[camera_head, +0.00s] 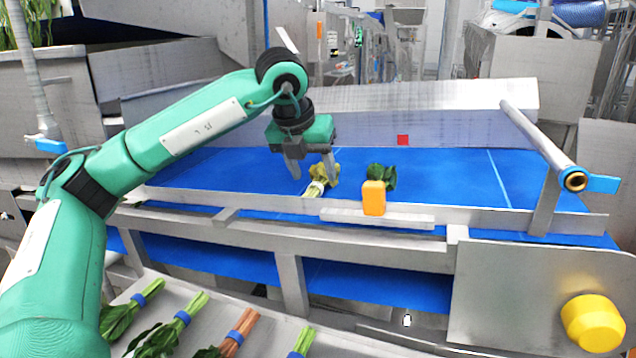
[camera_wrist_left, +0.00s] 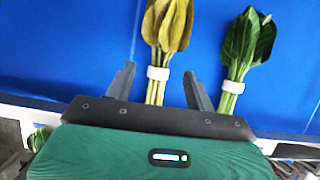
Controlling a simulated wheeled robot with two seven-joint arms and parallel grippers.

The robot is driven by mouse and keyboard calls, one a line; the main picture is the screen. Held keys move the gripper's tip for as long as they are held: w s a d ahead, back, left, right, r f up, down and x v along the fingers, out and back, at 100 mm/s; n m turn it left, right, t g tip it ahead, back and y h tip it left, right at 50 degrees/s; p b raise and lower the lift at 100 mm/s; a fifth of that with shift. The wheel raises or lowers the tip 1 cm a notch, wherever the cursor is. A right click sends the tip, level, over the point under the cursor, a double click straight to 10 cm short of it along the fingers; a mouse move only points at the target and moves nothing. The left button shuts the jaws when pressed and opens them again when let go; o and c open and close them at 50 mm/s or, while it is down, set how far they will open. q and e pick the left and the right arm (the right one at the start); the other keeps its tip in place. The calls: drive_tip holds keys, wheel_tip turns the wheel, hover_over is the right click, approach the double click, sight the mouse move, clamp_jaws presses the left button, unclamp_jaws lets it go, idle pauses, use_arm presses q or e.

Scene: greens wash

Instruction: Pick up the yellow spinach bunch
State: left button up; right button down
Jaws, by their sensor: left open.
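The yellow spinach bunch (camera_head: 322,180) lies on the blue conveyor belt, tied with a white band. In the left wrist view the yellow bunch (camera_wrist_left: 168,28) has yellow-green leaves pointing away, and its pale stems lie between the fingers. My left gripper (camera_head: 312,178) is open over the stem end of this bunch; it also shows in the left wrist view (camera_wrist_left: 158,86), with a finger on each side of the stems. I cannot tell whether the fingers touch them. My right gripper is not in view.
A green bunch (camera_head: 382,176) with a white band (camera_wrist_left: 235,87) lies just right of the yellow one. An orange block (camera_head: 374,198) stands at the belt's near metal rail (camera_head: 480,217). Several blue-banded bunches lie on a lower metal tray. The belt's right part is clear.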

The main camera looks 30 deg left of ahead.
sight(316, 180)
use_arm(q)
drive_tip(key=shift+p+x, duration=0.45)
drive_tip(key=shift+x, duration=1.4)
drive_tip(key=c, duration=1.1)
drive_tip(key=shift+r, duration=0.15)
